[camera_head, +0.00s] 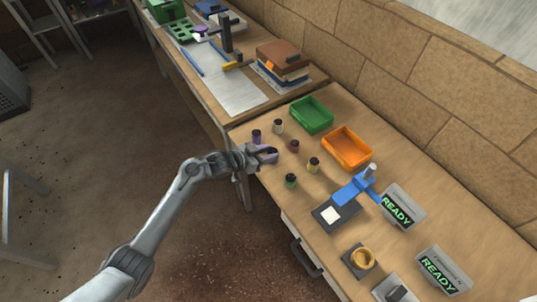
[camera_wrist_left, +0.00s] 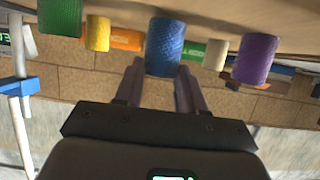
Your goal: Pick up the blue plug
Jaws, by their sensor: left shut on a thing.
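The blue plug (camera_wrist_left: 166,45) stands out large between the two fingers of my left gripper (camera_head: 269,154) in the left wrist view, which looks upside down. The fingers are shut on it, one on each side. In the head view the plug is mostly hidden by the gripper, low over the near left edge of the workbench. I cannot tell whether it is clear of the bench top. My right gripper is in neither view.
Close by stand a purple plug (camera_head: 256,136), a cream plug (camera_head: 278,127), a dark red plug (camera_head: 294,146), a yellow plug (camera_head: 313,165) and a green plug (camera_head: 291,182). Green (camera_head: 312,115) and orange (camera_head: 347,149) trays lie behind. A blue-armed device (camera_head: 352,190) stands right.

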